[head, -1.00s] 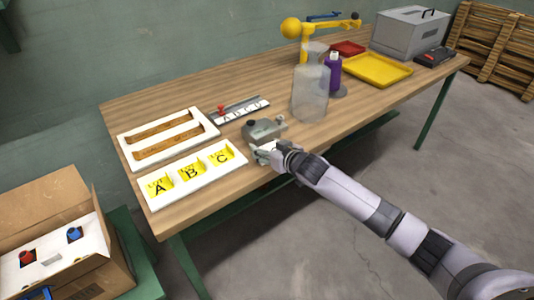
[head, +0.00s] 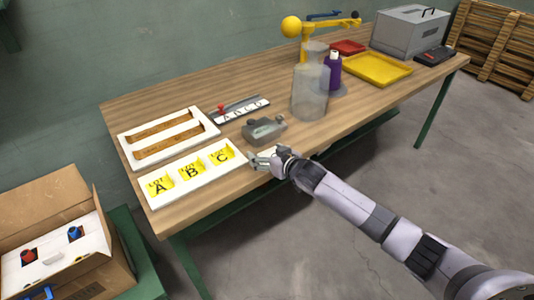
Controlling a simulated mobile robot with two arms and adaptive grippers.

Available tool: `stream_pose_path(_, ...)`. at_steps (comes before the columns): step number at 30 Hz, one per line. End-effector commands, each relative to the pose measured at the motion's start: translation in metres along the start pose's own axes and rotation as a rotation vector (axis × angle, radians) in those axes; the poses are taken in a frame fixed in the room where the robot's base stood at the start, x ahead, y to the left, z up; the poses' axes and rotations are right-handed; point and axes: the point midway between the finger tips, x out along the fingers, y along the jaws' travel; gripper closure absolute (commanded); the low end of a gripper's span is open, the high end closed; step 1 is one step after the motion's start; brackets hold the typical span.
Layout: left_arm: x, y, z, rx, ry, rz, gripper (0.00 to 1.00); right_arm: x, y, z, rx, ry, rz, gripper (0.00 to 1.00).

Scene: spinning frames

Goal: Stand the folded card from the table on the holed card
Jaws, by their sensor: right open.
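My right gripper (head: 256,160) is open, low over the table's front edge, just right of the white tray marked A, B and C. A small pale piece (head: 268,152) shows at its fingers; I cannot tell whether it is the folded card or part of the gripper. A white sheet with dark square holes (head: 52,238) lies in the open carton at lower left and looks like the holed card. A red part and a blue part show at its holes, and a small pale piece lies at its middle. My left gripper is not in view.
The white A-B-C tray (head: 171,199) and a white slotted frame (head: 126,149) lie on the table's left. A grey device (head: 264,129), a lettered strip (head: 241,110) and a clear jar (head: 309,95) stand behind the gripper.

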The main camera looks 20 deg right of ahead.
Motion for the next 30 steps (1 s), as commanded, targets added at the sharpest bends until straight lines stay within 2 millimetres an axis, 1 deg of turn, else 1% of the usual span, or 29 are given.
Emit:
stream_pose_path(5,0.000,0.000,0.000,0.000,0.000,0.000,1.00,0.000,0.000,0.000,0.000,0.000,0.000,0.23)
stream_pose_path(8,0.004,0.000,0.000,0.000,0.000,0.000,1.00,0.001,0.001,0.001,-0.001,0.001,0.001,0.23)
stream_pose_path(10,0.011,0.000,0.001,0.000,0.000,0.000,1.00,0.001,0.000,0.003,-0.002,0.002,0.000,0.23)
stream_pose_path(11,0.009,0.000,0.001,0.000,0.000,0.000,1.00,-0.002,0.000,0.002,-0.001,0.001,-0.001,0.23)
stream_pose_path(15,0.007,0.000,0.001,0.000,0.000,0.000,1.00,-0.026,0.000,0.001,-0.001,0.001,-0.001,0.23)
stream_pose_path(17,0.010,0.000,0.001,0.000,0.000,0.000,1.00,-0.039,0.005,0.004,-0.002,-0.001,0.001,0.23)
stream_pose_path(19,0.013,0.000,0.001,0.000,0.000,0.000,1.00,-0.055,0.009,0.006,-0.002,-0.002,0.000,0.23)
stream_pose_path(27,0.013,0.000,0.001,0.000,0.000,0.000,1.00,-0.119,0.008,0.005,-0.002,-0.002,0.000,0.23)
stream_pose_path(30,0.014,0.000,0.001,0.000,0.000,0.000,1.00,-0.140,0.008,0.005,-0.003,-0.002,0.000,0.23)
